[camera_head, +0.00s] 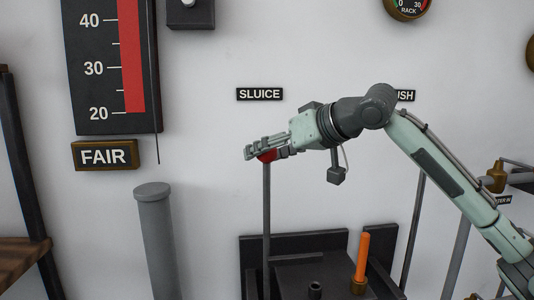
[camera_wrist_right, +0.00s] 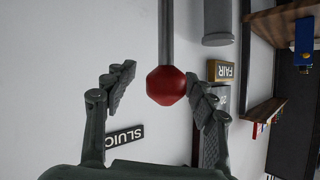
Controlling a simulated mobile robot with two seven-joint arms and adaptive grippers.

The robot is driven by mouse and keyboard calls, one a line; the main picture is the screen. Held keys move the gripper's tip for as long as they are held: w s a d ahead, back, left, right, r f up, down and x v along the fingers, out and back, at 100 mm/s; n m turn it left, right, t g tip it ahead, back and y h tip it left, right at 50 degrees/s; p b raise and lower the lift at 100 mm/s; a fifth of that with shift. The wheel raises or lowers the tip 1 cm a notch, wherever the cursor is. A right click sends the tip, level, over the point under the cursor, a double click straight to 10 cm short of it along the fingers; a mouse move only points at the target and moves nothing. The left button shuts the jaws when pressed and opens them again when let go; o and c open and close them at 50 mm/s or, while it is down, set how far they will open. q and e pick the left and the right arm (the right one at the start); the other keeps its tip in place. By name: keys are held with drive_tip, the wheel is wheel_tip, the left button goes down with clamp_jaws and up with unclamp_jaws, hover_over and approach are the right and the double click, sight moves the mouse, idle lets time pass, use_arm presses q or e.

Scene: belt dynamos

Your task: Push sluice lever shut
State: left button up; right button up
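The sluice lever is a thin grey upright rod (camera_head: 266,215) topped by a red knob (camera_head: 267,156), below the SLUICE sign (camera_head: 259,94). My right gripper (camera_head: 256,150) reaches in from the right at knob height and partly hides the knob. In the right wrist view the red knob (camera_wrist_right: 166,86) lies between the spread fingers of the right gripper (camera_wrist_right: 160,76), closer to the picture's right finger. The fingers are open. Whether that finger touches the knob I cannot tell. My left gripper is not in view.
A dark housing (camera_head: 295,242) stands around the lever's foot, with an orange handle (camera_head: 362,257) to the right. A grey post (camera_head: 156,240) stands to the left. A FAIR sign (camera_head: 104,155) hangs below a gauge (camera_head: 105,75). The wall between sign and post is bare.

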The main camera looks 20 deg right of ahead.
drive_tip(key=v, duration=1.2)
idle(0.4)
